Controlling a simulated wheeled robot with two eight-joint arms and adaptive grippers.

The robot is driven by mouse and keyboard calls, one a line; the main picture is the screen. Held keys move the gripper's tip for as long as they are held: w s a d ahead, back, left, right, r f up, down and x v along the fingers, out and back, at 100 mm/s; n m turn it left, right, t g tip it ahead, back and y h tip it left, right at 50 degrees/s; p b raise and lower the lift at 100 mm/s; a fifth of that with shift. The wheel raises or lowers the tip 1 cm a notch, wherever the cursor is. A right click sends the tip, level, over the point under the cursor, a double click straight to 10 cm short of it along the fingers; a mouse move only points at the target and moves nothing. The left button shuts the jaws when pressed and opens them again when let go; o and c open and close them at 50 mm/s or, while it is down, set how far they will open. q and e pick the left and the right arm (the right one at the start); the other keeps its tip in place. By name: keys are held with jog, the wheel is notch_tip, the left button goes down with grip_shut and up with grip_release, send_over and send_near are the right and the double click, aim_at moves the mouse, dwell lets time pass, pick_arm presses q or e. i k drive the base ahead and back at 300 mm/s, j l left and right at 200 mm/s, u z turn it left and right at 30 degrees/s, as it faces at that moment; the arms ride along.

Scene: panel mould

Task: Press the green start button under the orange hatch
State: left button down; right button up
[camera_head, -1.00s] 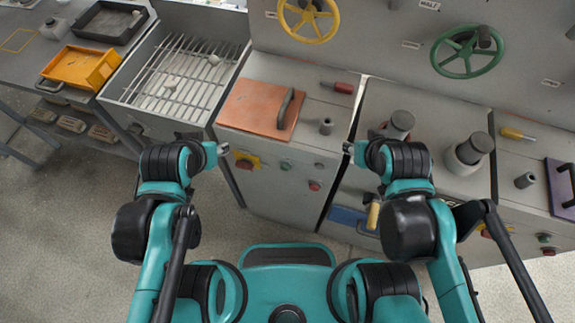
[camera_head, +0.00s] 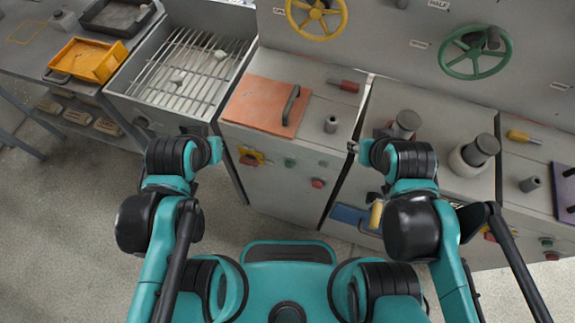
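The orange hatch (camera_head: 264,104) lies closed and flat on top of the middle grey cabinet, with a dark bar handle (camera_head: 291,105) on its right side. On the cabinet front below it are a green button (camera_head: 290,162), a red button (camera_head: 318,183) and a red-and-yellow switch (camera_head: 250,157). My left gripper (camera_head: 218,136) is in front of the cabinet's left edge, touching nothing I can make out; its fingers are largely hidden by the wrist. My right gripper (camera_head: 352,147) is near the cabinet's front right edge, small in view and seemingly empty.
A grated bin (camera_head: 187,80) stands left of the cabinet, with an orange tray (camera_head: 88,60) beyond. A red-handled tool (camera_head: 343,86) and a dark knob (camera_head: 331,124) sit right of the hatch. A purple hatch (camera_head: 565,189) is far right. A yellow handwheel (camera_head: 317,14) and a green handwheel (camera_head: 476,52) are behind.

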aim_at(289, 164)
jog(key=k+l+u, duration=0.2)
jog(key=l, duration=0.35)
jog(key=k+l+u, duration=0.25)
jog(key=l, duration=0.25)
jog(key=k+l+u, duration=0.2)
jog(key=k+l, duration=0.2)
